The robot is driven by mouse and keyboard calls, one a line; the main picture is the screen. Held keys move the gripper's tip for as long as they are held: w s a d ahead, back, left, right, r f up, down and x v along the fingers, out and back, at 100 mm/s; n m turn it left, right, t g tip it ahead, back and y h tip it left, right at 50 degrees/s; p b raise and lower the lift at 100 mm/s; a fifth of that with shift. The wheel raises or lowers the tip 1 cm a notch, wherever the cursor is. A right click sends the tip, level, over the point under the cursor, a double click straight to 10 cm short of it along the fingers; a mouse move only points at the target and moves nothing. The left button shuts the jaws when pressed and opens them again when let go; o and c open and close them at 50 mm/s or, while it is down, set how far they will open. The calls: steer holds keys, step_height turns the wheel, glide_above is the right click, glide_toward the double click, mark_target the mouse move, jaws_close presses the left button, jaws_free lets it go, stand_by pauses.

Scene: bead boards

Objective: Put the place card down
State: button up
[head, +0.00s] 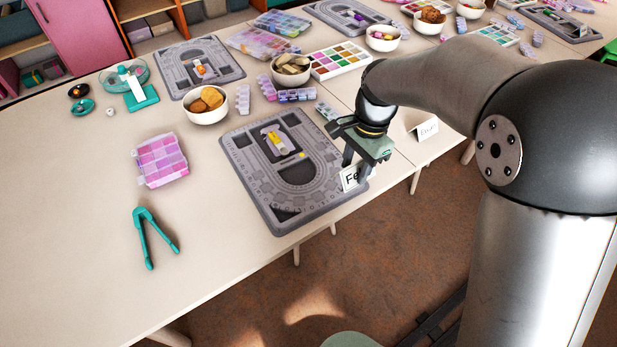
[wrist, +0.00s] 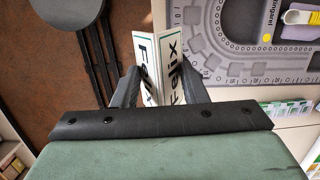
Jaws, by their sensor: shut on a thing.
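A white folded place card (head: 349,178) with "Fe..." showing is in my gripper (head: 357,172), at the right edge of the nearest grey bead board (head: 249,179). In the wrist view the card (wrist: 172,72) reads "Felix" and stands between the two fingers of my gripper (wrist: 158,88), which are shut on it. Behind it lie the brown floor, the pale table edge and the board. I cannot tell whether the card's lower edge touches anything.
A second place card (head: 424,128) stands on the table to the right. A pink bead box (head: 161,161) and teal tongs (head: 151,236) lie left of the board. A bowl (head: 206,105) stands behind it. The table's front left (head: 85,250) is clear.

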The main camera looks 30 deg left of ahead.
steer(key=a+f, duration=0.2)
steer(key=s+a+f, duration=0.1)
steer(key=a+f, duration=0.1)
steer(key=a, duration=0.1)
steer(key=s+a+f, duration=0.1)
steer(key=a+f, duration=0.1)
steer(key=shift+s+a+f+p, duration=0.1)
steer(key=shift+a+f+p, duration=0.2)
steer(key=shift+f+p, duration=0.1)
steer(key=shift+s+a+f, duration=0.1)
steer(key=shift+a+f, duration=0.05)
steer(key=shift+f, duration=0.8)
steer(key=shift+a+f, duration=0.1)
steer(key=shift+f, duration=0.8)
steer(key=o, duration=1.2)
steer(key=r, duration=0.4)
steer(key=w+r, duration=0.1)
steer(key=r, duration=0.7)
steer(key=shift+w+d, duration=0.3)
steer(key=shift+w, duration=0.05)
